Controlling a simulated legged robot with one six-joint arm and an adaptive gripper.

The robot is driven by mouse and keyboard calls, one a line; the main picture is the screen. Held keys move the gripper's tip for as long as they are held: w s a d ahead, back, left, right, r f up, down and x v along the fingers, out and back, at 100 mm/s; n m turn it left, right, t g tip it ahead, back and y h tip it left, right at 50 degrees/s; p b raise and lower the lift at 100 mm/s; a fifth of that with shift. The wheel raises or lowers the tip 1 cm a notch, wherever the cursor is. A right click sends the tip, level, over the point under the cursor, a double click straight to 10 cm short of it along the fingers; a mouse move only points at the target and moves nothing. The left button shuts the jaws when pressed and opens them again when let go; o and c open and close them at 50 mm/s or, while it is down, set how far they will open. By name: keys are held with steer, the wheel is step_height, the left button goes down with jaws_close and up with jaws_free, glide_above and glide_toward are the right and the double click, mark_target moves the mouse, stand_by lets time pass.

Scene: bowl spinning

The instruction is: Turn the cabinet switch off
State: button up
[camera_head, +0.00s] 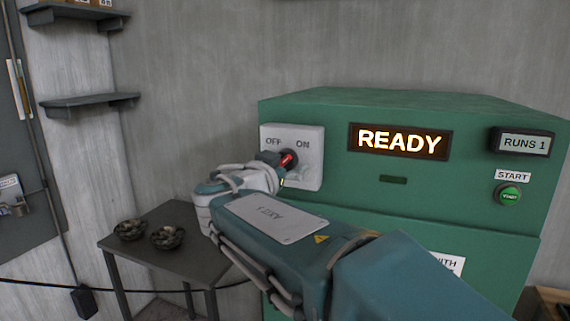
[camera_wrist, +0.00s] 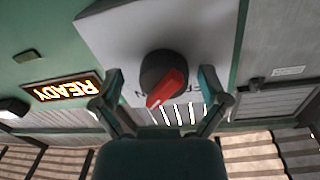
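The cabinet switch (camera_head: 289,159) is a dark round knob with a red pointer, on a grey plate (camera_head: 313,171) marked OFF at left and ON at right. Its red pointer tilts up and right, toward ON. In the wrist view the knob (camera_wrist: 165,75) is large and near the middle, with its red pointer aimed down and left. My gripper (camera_wrist: 160,76) is open, one finger on each side of the knob, with gaps visible between fingers and knob. In the head view my wrist hides most of my gripper and the lower part of the plate.
The green cabinet (camera_head: 420,190) carries a lit READY sign (camera_head: 400,141), a RUNS 1 display (camera_head: 525,143) and a green START button (camera_head: 508,195). A dark table (camera_head: 180,257) with two bowls (camera_head: 167,238) stands at left. Shelves (camera_head: 90,101) hang on the wall.

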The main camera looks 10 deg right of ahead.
steer(key=shift+a, duration=0.1)
steer(key=c, duration=0.5)
steer(key=shift+a, duration=0.2)
steer(key=c, duration=0.4)
steer(key=shift+a, duration=0.1)
